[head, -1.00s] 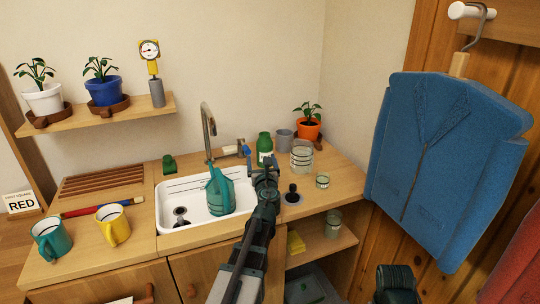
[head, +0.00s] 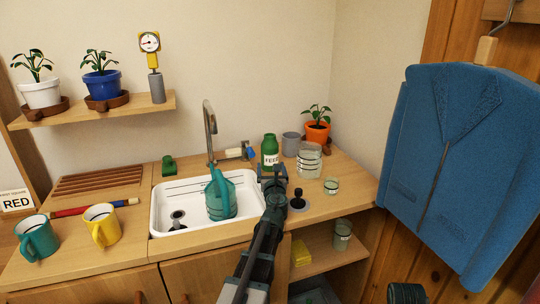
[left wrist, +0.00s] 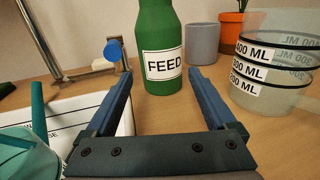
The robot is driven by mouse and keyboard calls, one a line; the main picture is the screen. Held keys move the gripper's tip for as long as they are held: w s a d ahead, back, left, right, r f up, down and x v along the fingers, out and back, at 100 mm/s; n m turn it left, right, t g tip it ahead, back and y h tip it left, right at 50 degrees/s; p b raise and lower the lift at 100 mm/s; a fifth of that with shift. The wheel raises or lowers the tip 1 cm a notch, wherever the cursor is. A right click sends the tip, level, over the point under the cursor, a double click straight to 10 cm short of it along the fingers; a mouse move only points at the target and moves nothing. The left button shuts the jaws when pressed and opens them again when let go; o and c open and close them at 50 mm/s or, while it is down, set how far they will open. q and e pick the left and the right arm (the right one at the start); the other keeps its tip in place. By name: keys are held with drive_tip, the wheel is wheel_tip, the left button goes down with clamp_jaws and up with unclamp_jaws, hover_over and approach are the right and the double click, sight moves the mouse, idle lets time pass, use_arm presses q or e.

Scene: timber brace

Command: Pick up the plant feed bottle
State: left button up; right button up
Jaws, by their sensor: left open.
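The plant feed bottle (head: 269,150) is green with a white FEED label and stands upright on the counter right of the sink. In the left wrist view the bottle (left wrist: 163,50) stands straight ahead, just beyond and between my fingertips; its top is cut off. My left gripper (head: 272,172) is open and empty in front of the bottle, and its two fingers show in the left wrist view (left wrist: 160,82). In the head view the gripper hides the bottle's lower part. The dark end of my right arm shows at the bottom edge, but its jaws do not.
A measuring jug (head: 309,160) and a grey cup (head: 291,144) stand right of the bottle, with an orange plant pot (head: 317,132) behind. A teal watering can (head: 221,197) sits in the sink (head: 165,198). A blue-ended tap part (left wrist: 112,51) is close left of the bottle.

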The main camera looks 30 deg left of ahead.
sight(270, 161)
use_arm(q)
drive_tip(key=x, duration=0.5)
drive_tip(key=shift+w+a, duration=0.15)
drive_tip(key=shift+w, duration=0.05)
drive_tip(key=shift+w+a+r, duration=0.2)
drive_tip(key=shift+w, duration=0.05)
drive_tip(key=x, duration=0.3)
drive_tip(key=p+x, duration=0.1)
drive_tip(key=shift+w+a+r, duration=0.15)
drive_tip(key=shift+w+r, duration=0.1)
drive_tip(key=shift+r, duration=0.05)
clamp_jaws()
